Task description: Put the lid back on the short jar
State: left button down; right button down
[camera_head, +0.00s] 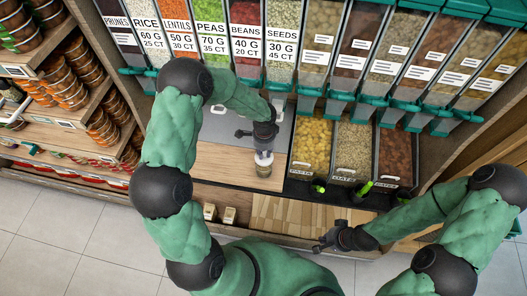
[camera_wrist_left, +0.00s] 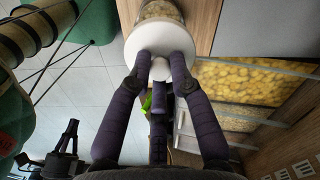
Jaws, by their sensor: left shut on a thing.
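A short clear jar (camera_head: 264,169) stands upright on the wooden counter in the head view; its pale contents show in the left wrist view (camera_wrist_left: 162,10). My left gripper (camera_head: 264,144) points down directly above it. In the left wrist view my left gripper (camera_wrist_left: 163,62) is shut on the knob of the round white lid (camera_wrist_left: 147,36). The lid covers the jar's near end there; I cannot tell if it is seated on the rim or just above it. My right gripper (camera_head: 325,240) is empty and open, low over the front counter edge.
Bins of yellow pasta (camera_head: 311,140) and other dry goods stand right of the jar. Dispensers, including red beans (camera_head: 248,30), line the back. A shelf of jars (camera_head: 62,85) is at left. A wooden board (camera_head: 290,212) lies in front. Bare counter (camera_head: 222,165) lies left of the jar.

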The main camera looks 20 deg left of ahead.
aim_at(264, 158)
pick_arm(q)
jog(key=shift+f+b, duration=1.6)
jog(key=shift+f, duration=0.7)
jog(key=shift+f+b, duration=0.15)
jog(key=shift+b, duration=0.25)
dwell(0.6)
jog(key=c, duration=1)
grip_release()
jog(key=shift+c, duration=0.2)
jog(key=o, duration=0.5)
jog(key=shift+c, duration=0.2)
